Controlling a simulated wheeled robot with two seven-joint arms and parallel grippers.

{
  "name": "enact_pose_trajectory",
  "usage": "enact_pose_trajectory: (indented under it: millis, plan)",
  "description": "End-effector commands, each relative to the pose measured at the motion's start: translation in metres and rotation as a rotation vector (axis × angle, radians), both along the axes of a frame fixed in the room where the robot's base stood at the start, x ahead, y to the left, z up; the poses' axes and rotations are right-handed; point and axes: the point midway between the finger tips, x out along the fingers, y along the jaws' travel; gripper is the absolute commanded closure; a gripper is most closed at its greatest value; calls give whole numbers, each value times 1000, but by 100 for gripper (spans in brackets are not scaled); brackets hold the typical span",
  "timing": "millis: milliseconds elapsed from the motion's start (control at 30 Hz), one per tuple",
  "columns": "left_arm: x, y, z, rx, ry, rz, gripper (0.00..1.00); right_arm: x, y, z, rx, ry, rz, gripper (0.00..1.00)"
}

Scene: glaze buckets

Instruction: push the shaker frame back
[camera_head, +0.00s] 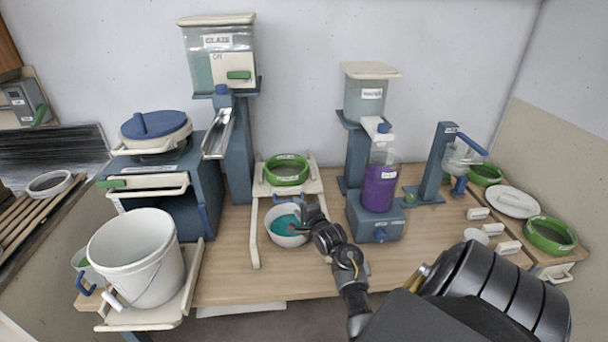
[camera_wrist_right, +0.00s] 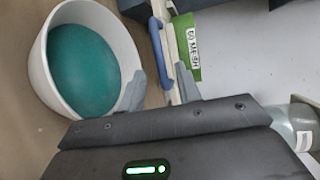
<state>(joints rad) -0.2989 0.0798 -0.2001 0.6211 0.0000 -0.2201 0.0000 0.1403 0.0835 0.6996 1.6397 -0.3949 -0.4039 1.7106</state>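The shaker frame is a cream frame (camera_head: 256,222) standing on the table, with a green-rimmed sieve (camera_head: 287,170) on top and a blue handle bar (camera_head: 289,197) across its front. In the right wrist view the blue handle (camera_wrist_right: 181,76) and the sieve's green side, labelled "60 MESH" (camera_wrist_right: 187,47), show just beyond the fingers. My right gripper (camera_head: 304,214) is at the front of the frame, near the handle. Its fingers (camera_wrist_right: 160,92) are apart, with the handle by the right-hand finger; I cannot tell whether they touch. My left gripper is out of view.
A white bowl of teal glaze (camera_head: 283,230) stands under the frame, close beside my fingers. A white bucket (camera_head: 141,262) stands at the left front. A mixer with purple liquid (camera_head: 379,188) stands to the right. Bare tabletop (camera_head: 228,270) lies left of the frame.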

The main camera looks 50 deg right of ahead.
Motion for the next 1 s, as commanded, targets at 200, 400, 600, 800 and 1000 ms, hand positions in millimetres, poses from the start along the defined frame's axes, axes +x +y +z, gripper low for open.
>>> enact_pose_trajectory:
  millis: [200, 400, 600, 800, 1000]
  plan:
    - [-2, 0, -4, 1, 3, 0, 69, -33, 11, 5, -1, 1, 0, 66]
    - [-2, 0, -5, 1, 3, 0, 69, -44, 16, 8, 0, 1, 1, 66]
    - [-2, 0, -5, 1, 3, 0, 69, -45, 16, 8, 0, 1, 1, 66]
    - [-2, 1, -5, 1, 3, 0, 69, -47, 21, 4, -38, 41, 16, 66]
    - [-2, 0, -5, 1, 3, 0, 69, -66, 63, -23, -296, 288, 138, 66]
